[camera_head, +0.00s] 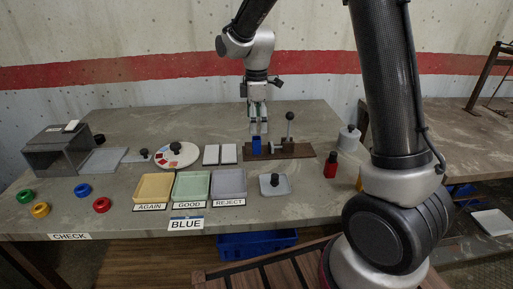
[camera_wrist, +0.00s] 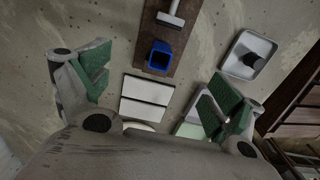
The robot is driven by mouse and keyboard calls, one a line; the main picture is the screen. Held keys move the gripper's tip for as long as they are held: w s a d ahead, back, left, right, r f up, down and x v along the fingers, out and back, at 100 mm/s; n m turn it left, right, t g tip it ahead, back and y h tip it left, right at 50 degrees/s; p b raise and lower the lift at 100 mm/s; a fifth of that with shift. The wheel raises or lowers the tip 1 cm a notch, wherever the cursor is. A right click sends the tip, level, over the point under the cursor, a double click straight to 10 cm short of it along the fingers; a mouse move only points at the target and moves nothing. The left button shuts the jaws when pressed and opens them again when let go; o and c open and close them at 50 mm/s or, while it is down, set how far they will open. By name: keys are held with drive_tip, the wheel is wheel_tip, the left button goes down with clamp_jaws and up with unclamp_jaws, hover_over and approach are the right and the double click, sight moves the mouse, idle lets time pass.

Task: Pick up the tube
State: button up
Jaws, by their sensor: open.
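A blue, square, hollow piece (camera_head: 256,146) that looks like a short tube stands on the left part of a brown board (camera_head: 300,151). In the wrist view the blue piece (camera_wrist: 160,56) shows its dark open top, above the middle of the picture. My gripper (camera_head: 258,128) points down over the left end of the board, close above or behind the blue piece; the exact gap cannot be told. In the wrist view the two green-padded fingers of my gripper (camera_wrist: 160,92) are wide apart with nothing between them touching the pads.
A lever with a black knob (camera_head: 290,116) rises from the board right beside the blue piece. Yellow (camera_head: 154,187), green (camera_head: 191,186) and grey (camera_head: 229,184) trays stand in front. A red bottle (camera_head: 331,165) stands right.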

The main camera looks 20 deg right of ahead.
sight(256, 139)
drive_tip(key=shift+r, duration=0.2)
drive_tip(key=shift+s+d+r+y, duration=0.35)
drive_tip(key=shift+d+r+y, duration=0.25)
drive_tip(key=shift+r, duration=0.2)
drive_tip(key=c, duration=0.8)
drive_tip(key=shift+a+f, duration=0.1)
drive_tip(key=shift+a, duration=0.05)
drive_tip(key=shift+c, duration=0.6)
drive_tip(key=f, duration=0.7)
drive_tip(key=shift+w+a+f, duration=0.3)
drive_tip(key=shift+w+a, duration=0.05)
